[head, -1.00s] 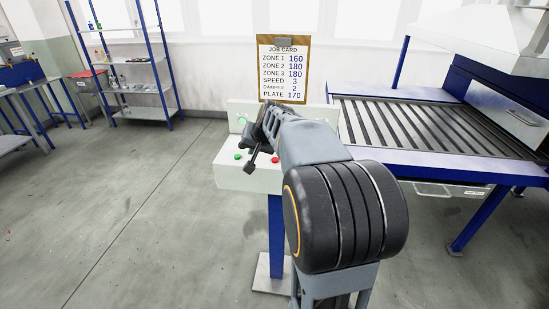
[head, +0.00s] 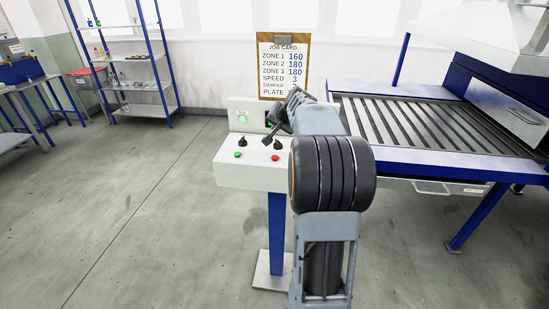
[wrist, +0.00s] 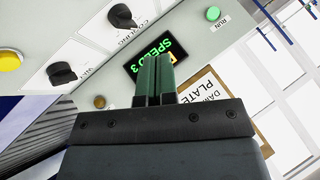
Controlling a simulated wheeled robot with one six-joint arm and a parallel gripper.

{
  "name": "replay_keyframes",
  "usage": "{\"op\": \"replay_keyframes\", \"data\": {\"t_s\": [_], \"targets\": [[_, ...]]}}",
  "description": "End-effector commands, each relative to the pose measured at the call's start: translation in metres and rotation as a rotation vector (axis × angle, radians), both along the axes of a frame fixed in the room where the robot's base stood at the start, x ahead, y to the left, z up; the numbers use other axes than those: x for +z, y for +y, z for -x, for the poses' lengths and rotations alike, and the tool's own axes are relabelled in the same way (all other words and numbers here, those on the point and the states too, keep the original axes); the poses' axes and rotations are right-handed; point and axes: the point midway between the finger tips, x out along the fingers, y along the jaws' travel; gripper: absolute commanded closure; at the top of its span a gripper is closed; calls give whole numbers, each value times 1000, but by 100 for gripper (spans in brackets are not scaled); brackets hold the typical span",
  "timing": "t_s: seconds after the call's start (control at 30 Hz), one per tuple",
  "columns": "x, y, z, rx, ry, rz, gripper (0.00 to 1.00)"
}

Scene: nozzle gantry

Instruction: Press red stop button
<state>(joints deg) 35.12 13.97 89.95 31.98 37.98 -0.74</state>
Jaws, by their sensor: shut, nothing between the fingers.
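The red button (head: 275,158) is on the front right of the top of the pale control box (head: 228,176), with a green button (head: 237,155) to its left. My gripper (head: 267,141) is above the box, its tip up and slightly left of the red button in the head view, apparently clear of it. In the wrist view its two green-grey fingers (wrist: 156,78) are shut together and empty, in front of the lit SPEED 3 display (wrist: 155,55).
Two black knobs (wrist: 63,72) stand on the box. A green RUN lamp (wrist: 213,13) and an orange lamp (wrist: 99,101) flank the display. The job card board (head: 284,40) is behind. A blue-framed slatted bed (head: 440,130) is at right. Open floor lies left.

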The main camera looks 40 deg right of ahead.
Motion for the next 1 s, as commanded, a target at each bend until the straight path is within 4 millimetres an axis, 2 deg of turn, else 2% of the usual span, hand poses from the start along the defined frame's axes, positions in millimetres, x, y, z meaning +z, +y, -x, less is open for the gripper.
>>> {"op": "replay_keyframes", "data": {"t_s": [0.27, 0.7, 1.0], "targets": [[-21, 0, 0, -1, 1, -1, 100], [-75, 0, 0, -1, 1, 0, 100], [-87, 0, 0, 0, 0, 0, 100]]}}
